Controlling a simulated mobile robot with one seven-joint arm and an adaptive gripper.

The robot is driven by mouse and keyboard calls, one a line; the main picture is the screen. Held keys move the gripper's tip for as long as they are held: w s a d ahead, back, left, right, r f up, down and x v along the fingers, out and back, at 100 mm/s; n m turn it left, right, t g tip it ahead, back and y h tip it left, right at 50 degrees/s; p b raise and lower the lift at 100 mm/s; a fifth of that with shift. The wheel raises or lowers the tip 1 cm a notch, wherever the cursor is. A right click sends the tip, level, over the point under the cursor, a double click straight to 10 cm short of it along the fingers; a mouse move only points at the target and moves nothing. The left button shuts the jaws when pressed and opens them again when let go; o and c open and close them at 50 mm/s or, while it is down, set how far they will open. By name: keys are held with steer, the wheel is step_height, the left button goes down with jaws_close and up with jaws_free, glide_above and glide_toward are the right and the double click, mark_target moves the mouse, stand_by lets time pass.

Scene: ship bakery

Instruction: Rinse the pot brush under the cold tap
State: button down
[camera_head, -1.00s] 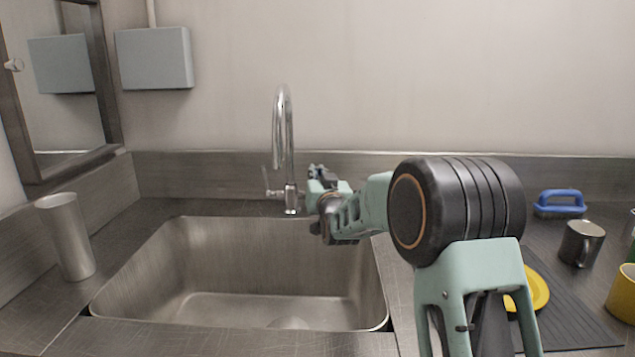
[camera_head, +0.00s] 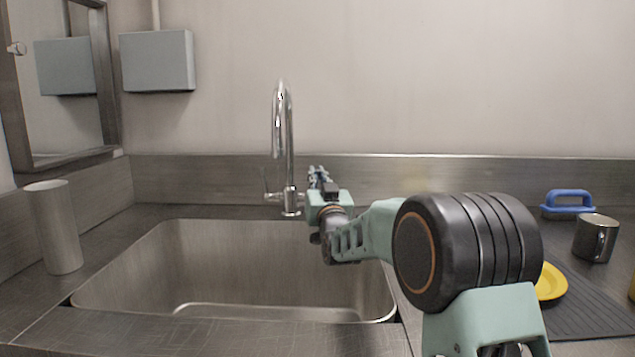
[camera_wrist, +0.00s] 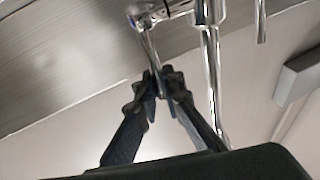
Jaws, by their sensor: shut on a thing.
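The tap (camera_head: 289,165) stands behind the sink (camera_head: 235,308), its curved spout over the basin. No water shows below the spout. My gripper (camera_wrist: 162,82) is at the right side of the tap base, and its fingers are shut on a thin metal tap lever (camera_wrist: 151,48) in the wrist view. In the head view my gripper (camera_head: 318,172) is small and the lever in it cannot be made out. A blue-handled brush (camera_head: 567,194), apparently the pot brush, stands on the counter at the right, well away from my gripper. Its underside is hard to see.
A metal tumbler (camera_head: 54,228) stands left of the sink. A dark mug (camera_head: 596,238), a yellow dish (camera_head: 551,281) and a ribbed mat (camera_head: 590,305) are on the right counter. My arm crosses the sink's right edge. A grey box (camera_head: 157,60) hangs on the wall.

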steer(key=c, duration=2)
jaws_free()
steer(key=shift+c, duration=0.2)
steer(key=v, duration=1.2)
steer(key=shift+o, duration=0.5)
